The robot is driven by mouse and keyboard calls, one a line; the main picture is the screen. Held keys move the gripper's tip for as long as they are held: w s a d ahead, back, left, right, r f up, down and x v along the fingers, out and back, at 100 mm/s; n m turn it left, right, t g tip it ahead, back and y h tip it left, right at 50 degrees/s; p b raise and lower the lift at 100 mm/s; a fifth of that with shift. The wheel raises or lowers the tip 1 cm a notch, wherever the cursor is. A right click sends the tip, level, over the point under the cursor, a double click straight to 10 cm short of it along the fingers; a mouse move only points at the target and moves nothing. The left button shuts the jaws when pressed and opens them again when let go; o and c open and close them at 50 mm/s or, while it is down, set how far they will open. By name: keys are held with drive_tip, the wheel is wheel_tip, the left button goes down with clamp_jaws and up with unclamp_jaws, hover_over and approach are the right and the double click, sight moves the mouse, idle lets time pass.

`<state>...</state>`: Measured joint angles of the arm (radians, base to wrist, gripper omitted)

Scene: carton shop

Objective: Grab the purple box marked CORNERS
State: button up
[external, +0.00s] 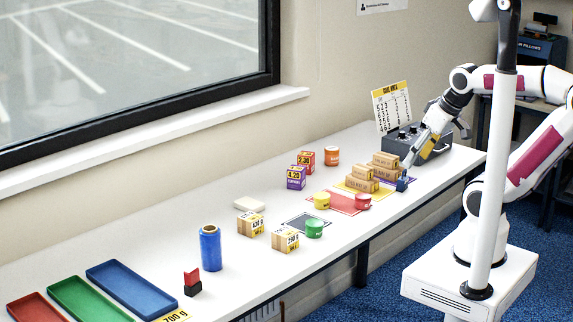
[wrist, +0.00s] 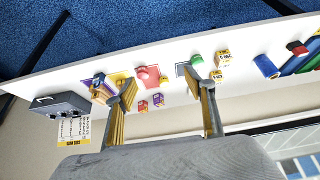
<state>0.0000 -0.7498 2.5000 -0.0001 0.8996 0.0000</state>
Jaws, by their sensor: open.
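My gripper (external: 415,158) is open and empty, above the right end of the table, to the right of the purple box. In the wrist view its two fingers (wrist: 168,88) are spread wide apart.
Stacked brown cartons (external: 362,173) and a dark blue item (external: 402,184) are near my gripper. A grey machine (external: 432,142) stands behind. An orange jar (external: 332,156) is right of the red box. Free table lies left of the purple box.

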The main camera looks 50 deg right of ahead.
drive_tip(key=shift+w, duration=0.15)
drive_tip(key=n+t, duration=0.3)
drive_tip(key=t, duration=0.3)
hover_over(304, 171)
drive_tip(key=s+d, duration=0.3)
drive_tip(key=s, duration=0.4)
wheel_tip(304, 171, down, 8)
drive_tip(key=w+f+y, duration=0.1)
drive_tip(key=f, duration=0.2)
drive_tip(key=w+a+f+n+y, duration=0.1)
drive_tip(key=f+y, duration=0.1)
drive_tip(key=f, duration=0.1)
drive_tip(key=w+f+t+y, duration=0.1)
drive_tip(key=f, duration=0.3)
drive_tip(key=shift+a+f+y, duration=0.1)
drive_tip(key=shift+a+y, duration=0.05)
drive_tip(key=shift+y, duration=0.25)
drive_tip(key=shift+a+f+n+y, duration=0.2)
drive_tip(key=shift+f+n+y, duration=0.1)
drive_tip(key=shift+f, duration=0.2)
drive_tip(key=shift+x, duration=1.25)
